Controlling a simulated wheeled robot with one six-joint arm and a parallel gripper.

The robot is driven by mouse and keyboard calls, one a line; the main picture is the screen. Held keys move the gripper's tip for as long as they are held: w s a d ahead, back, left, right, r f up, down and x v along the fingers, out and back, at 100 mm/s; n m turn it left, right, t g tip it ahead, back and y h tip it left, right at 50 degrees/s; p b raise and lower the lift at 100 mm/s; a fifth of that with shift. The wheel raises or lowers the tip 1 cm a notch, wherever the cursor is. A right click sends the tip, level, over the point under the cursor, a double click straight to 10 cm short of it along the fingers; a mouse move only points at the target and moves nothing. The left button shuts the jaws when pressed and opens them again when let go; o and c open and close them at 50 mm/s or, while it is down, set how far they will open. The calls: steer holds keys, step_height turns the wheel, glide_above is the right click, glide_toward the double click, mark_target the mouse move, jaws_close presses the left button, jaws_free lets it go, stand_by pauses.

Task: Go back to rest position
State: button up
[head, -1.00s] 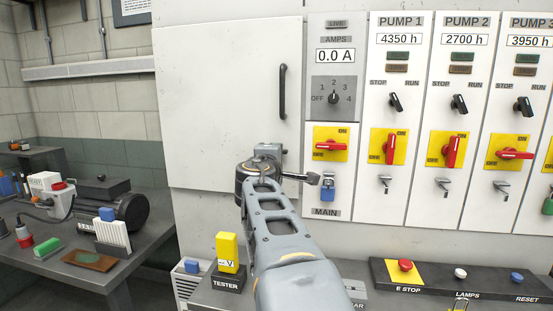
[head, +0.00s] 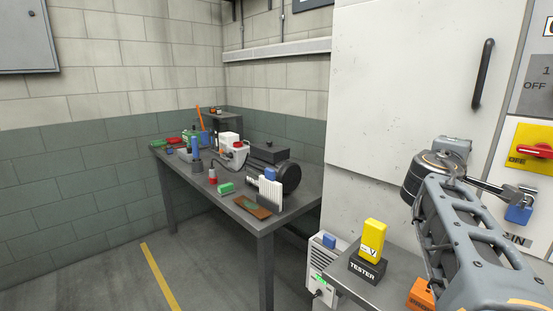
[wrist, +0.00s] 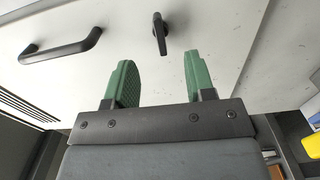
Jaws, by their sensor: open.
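My gripper (wrist: 158,82) is open in the wrist view, with its two green fingers apart and nothing between them. A blue padlock (head: 519,214) appears just below and behind the gripper's end. I cannot tell from this view how far apart they are. Above it is a red switch handle (head: 535,151) lying level on a yellow plate (head: 530,134).
A grey workbench (head: 285,219) with several tools and parts stands at the left. A yellow tester (head: 373,238) stands on the near counter. The cabinet door has a black handle (head: 483,74), also seen in the wrist view (wrist: 62,48). Floor at lower left is clear.

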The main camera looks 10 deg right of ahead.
steer(key=s+a+f+m+g+y+p, duration=0.1)
steer(key=a+f+m+g+y, duration=0.2)
steer(key=f, duration=0.6)
steer(key=s+a+f+m+g+y+p, duration=0.15)
steer(key=a+f+m+y, duration=0.3)
steer(key=f, duration=0.45)
steer(key=s+a+f+y+p, duration=0.1)
steer(key=a+f+y, duration=0.1)
steer(key=a, duration=0.5)
steer(key=s+a+f+n+y+p, duration=0.1)
steer(key=s+a+f+y+p, duration=0.1)
steer(key=a, duration=0.4)
steer(key=s+a+f+g+y+p, duration=0.1)
steer(key=a+f+y+p, duration=0.1)
steer(key=a, duration=0.5)
steer(key=shift+s+a+f+y, duration=0.15)
steer(key=shift+a+f+y, duration=0.2)
steer(key=shift+f+y, duration=0.5)
steer(key=shift+r, duration=0.1)
